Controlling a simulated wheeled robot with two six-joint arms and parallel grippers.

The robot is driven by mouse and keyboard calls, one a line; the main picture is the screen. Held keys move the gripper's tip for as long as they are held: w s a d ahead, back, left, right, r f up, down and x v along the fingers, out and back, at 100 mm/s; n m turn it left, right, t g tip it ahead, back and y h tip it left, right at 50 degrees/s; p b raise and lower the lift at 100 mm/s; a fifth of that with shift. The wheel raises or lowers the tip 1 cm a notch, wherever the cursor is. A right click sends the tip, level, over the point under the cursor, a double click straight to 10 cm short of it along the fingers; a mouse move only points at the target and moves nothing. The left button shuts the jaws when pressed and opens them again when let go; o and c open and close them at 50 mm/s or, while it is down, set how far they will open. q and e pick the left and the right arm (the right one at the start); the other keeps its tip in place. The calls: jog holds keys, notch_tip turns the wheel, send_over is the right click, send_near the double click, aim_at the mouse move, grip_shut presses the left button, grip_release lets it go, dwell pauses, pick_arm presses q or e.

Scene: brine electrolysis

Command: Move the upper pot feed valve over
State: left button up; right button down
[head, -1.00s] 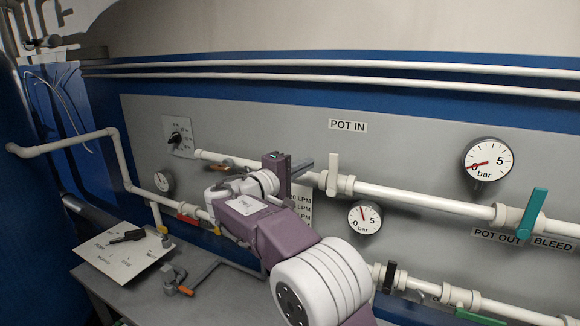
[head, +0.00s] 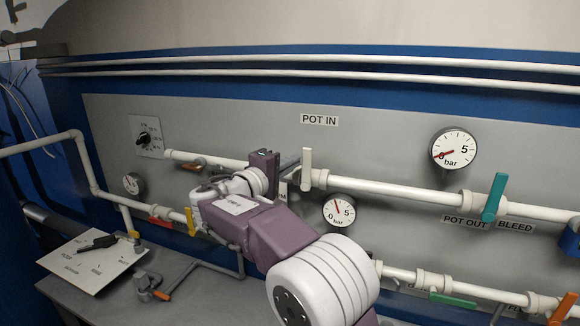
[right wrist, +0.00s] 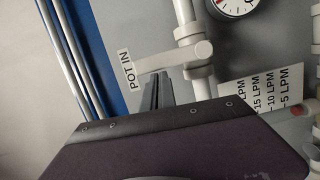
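The upper pot feed valve appears to be the white lever (head: 307,170) on the upper white pipe, just below the POT IN label. The lever stands upright across the pipe in the head view; it also shows in the right wrist view (right wrist: 178,57). My right gripper (head: 290,163) is just left of the lever. In the right wrist view its dark fingers (right wrist: 157,88) lie close together and look shut, with nothing seen between them. The tips point at the lever, close to it; I cannot tell whether they touch. My left gripper is out of view.
Pressure gauges (head: 338,211) and (head: 453,149) sit near the pipe. A teal lever (head: 494,197) is farther right. A dial (head: 144,137) is at the left. Lower pipes carry several coloured levers, one yellow (head: 190,221). A bench (head: 205,295) stands below.

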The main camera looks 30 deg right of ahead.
jog(key=shift+s, duration=0.1)
jog(key=shift+s+d+f+m+t+y+b, duration=0.35)
jog(key=shift+s+d+f+m+y+b, duration=0.6)
jog(key=shift+m+b, duration=1.9)
jog(key=shift+s+d+f+m+t+y+b, duration=0.4)
jog(key=shift+s+d+m+b, duration=1.1)
jog(key=shift+b, duration=2.1)
jog(key=shift+s+d+f+m+t+y+b, duration=0.25)
jog(key=shift+s+d+f+m+y+b, duration=0.8)
jog(key=shift+m+b, duration=2.05)
jog(key=shift+s+a+r, duration=0.25)
jog(key=shift+r, duration=0.1)
jog(key=s+a+r+p, duration=0.3)
jog(key=s+a+r, duration=0.3)
jog(key=a, duration=0.1)
jog(key=shift+s+a+r, duration=0.2)
jog(key=shift+r, duration=0.05)
